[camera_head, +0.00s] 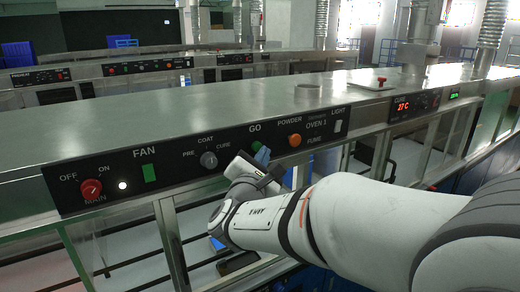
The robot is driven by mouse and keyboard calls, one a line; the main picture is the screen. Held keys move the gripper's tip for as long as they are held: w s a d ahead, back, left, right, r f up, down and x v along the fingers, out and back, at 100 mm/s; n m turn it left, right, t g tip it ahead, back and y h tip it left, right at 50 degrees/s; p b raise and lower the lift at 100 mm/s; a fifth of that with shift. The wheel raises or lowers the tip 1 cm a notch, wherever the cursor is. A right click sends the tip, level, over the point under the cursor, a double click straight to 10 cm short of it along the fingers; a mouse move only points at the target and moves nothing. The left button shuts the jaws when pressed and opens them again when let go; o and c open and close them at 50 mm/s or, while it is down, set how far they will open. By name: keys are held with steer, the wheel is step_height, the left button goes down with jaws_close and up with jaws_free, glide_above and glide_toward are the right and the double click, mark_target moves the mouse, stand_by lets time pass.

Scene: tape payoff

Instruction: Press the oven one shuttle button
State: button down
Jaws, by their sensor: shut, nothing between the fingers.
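The black control panel (75,171) marked "OVEN 1" runs along the front face of the steel oven housing. No control on it is legibly labelled "shuttle". The label "GO" (255,128) sits above the spot where my gripper (262,155) is. The gripper is shut and holds nothing. I cannot tell whether the tip touches the panel.
The panel also has a red main knob (91,188), a green fan switch (149,173), a grey knob (208,159), an orange button (294,140) and a white light switch (338,126).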

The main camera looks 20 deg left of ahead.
steer(key=shift+w+a, duration=0.2)
steer(key=shift+a, duration=0.05)
